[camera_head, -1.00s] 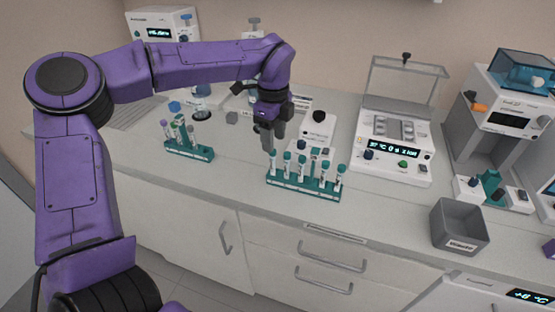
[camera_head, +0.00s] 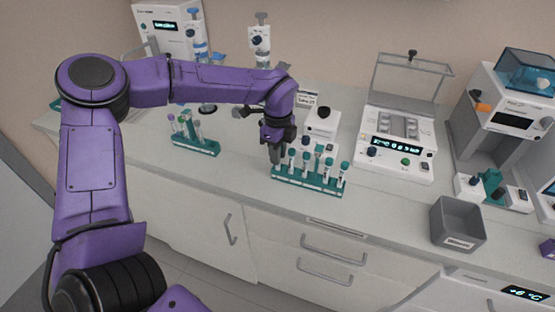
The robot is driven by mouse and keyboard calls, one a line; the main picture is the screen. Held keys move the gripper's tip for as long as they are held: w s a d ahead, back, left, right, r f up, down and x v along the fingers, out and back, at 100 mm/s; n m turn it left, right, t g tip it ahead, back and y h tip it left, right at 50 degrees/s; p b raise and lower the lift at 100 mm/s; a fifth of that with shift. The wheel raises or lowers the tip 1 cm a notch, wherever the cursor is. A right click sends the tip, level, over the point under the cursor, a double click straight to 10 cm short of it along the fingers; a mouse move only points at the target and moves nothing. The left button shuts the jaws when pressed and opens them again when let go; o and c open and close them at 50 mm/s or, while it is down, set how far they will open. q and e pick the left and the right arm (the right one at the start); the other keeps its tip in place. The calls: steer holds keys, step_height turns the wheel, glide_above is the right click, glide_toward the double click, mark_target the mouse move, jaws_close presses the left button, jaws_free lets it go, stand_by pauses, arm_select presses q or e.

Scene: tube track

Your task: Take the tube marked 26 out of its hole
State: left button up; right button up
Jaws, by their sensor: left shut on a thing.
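A green rack (camera_head: 308,182) stands on the bench in the middle of the view and holds a row of several teal-capped tubes. My left gripper (camera_head: 276,156) points down at the left end of this row. It is shut on the leftmost tube, which the fingers mostly hide. I cannot tell whether that tube's bottom is still in its hole. The numbers on the tubes are too small to read, so I cannot pick out 26. My right gripper is not in view.
A second green rack (camera_head: 196,146) with a few tubes stands to the left. Behind the main rack is a small white device (camera_head: 321,122). A white heater block with an open lid (camera_head: 397,148) and a grey bin (camera_head: 458,225) stand to the right. The bench front is clear.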

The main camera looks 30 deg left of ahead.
arm_select(q)
steer(key=shift+r, duration=0.3)
step_height(320, 180, up, 2)
steer(key=shift+r+b, duration=0.15)
steer(key=shift+b, duration=0.25)
steer(key=s+d+r+b, duration=0.1)
steer(key=s+r+b, duration=0.3)
steer(key=s+r, duration=0.6)
steer(key=s, duration=0.4)
steer(key=shift+d+b, duration=0.25)
steer(key=shift+b, duration=0.1)
step_height(320, 180, up, 3)
steer(key=shift+r+p, duration=0.15)
steer(key=shift+p, duration=0.75)
